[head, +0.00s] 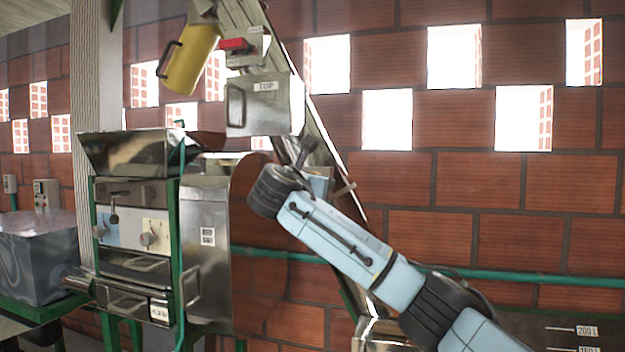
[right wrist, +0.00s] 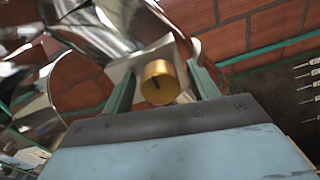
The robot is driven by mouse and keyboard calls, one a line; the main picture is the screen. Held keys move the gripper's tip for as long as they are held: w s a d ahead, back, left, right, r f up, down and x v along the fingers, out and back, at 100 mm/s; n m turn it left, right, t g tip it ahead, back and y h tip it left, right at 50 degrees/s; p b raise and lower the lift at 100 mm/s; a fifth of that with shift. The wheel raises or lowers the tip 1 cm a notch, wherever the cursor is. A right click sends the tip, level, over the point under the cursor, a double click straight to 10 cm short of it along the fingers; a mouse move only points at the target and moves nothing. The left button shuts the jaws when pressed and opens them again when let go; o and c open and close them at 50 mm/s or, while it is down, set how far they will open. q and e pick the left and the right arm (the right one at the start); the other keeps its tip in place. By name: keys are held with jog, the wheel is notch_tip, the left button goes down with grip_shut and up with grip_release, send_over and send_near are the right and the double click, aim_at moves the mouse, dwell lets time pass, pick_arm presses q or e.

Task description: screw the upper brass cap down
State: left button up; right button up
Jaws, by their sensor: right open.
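The brass cap (right wrist: 160,83) is a short gold cylinder with a dark mark on its face, in the middle of the right wrist view. It sits in front of a pale metal block (right wrist: 150,58). My right gripper (right wrist: 162,72) is open, with one green finger on each side of the cap. Gaps show between the cap and both fingers, and I cannot tell how far the fingertips reach past it. In the head view my right arm comes in from the lower right, and the cap cannot be made out there. My left gripper is not in view.
The pulper machine (head: 207,240) stands at the left with a metal hopper (head: 135,152) on top. A metal box (head: 265,104) and a yellow jug (head: 188,60) are above it. A sloping elevator chute (head: 322,130) rises behind my wrist. A green pipe (head: 460,272) runs along the brick wall.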

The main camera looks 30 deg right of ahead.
jog(key=c, duration=1)
